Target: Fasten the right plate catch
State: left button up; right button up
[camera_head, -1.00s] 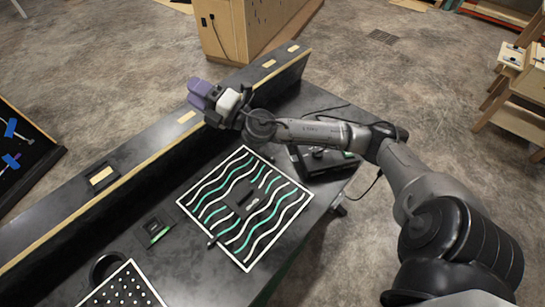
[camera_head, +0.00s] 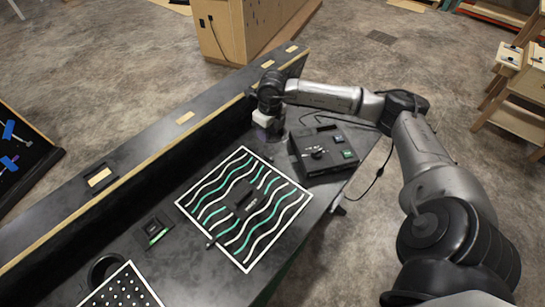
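The right plate (camera_head: 197,197) is a white-framed black panel with wavy white and green stripes, lying on the dark console top (camera_head: 185,263). A small dark piece (camera_head: 249,202) sits near its middle; I cannot tell whether this is the catch or how it is set. My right gripper (camera_head: 266,128) points down beyond the plate's far edge, near the raised back ledge. It is apart from the plate. Its fingers are mostly hidden, with a hint of purple showing, so I cannot tell whether it is open. My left gripper is not in view.
A black control box (camera_head: 322,154) with a knob and lit buttons stands right of my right gripper. A dotted panel (camera_head: 122,288) lies at lower left, near a small green-lit block (camera_head: 154,232). The raised ledge (camera_head: 150,147) runs along the console's back.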

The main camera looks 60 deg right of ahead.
aim_at(272, 159)
jog(key=shift+g+h, duration=0.3)
jog(key=shift+g, duration=0.1)
jog(key=f+b, duration=0.1)
jog(key=f, duration=0.7)
jog(key=s+f+b, duration=0.1)
jog(key=f, duration=0.3)
jog(key=shift+s+d+b, duration=0.1)
jog(key=shift+d+b, duration=0.2)
jog(key=shift+d, duration=0.1)
jog(key=shift+f, duration=0.95)
jog(key=shift+c, duration=0.4)
grip_shut()
